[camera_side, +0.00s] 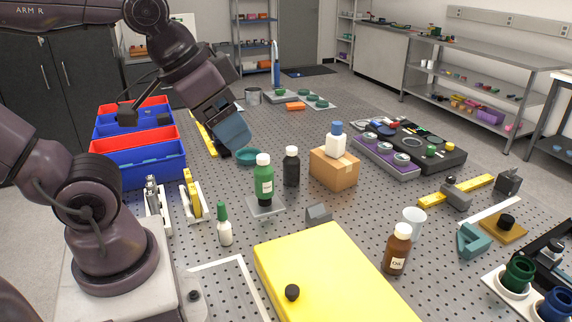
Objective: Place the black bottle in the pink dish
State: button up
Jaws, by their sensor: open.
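The black bottle (291,169) has a white cap and stands upright on the perforated table, just right of a green bottle (263,182). I see no pink dish in this view. A round teal dish (248,157) sits on the table, left of and behind the black bottle. My gripper (228,153) is low over the table, just left of the teal dish and apart from the black bottle. Its jaws are open, and its fingertips are small and dark here. I see nothing held.
A cardboard box (334,173) with a white, blue-capped bottle (335,140) on top stands right of the black bottle. Red and blue bins (150,165) are at left. A yellow case (330,270) fills the front. A brown bottle (397,250) stands at front right.

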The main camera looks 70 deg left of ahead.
aim_at(292, 155)
notch_tip(292, 155, up, 5)
jog(key=w+a+f+m+g+y, duration=0.2)
jog(key=w+a+m+y, duration=0.25)
jog(key=a, duration=0.35)
jog(key=w+a+f+m+g+y, duration=0.1)
jog(key=w+a+m+y, duration=0.35)
jog(key=a, duration=0.35)
jog(key=w+a+r+m+t+y, duration=0.1)
jog(key=w+a+m+t+y, duration=0.1)
jog(key=w+m+y, duration=0.3)
jog(key=w+a+r+m+t+y, duration=0.2)
jog(key=w+a+m, duration=0.1)
jog(key=w+m, duration=0.35)
notch_tip(292, 155, down, 32)
jog(key=m, duration=0.2)
jog(key=shift+y, duration=0.3)
jog(key=x, duration=1.2)
jog(key=shift+w+a, duration=0.25)
jog(key=shift+c, duration=0.5)
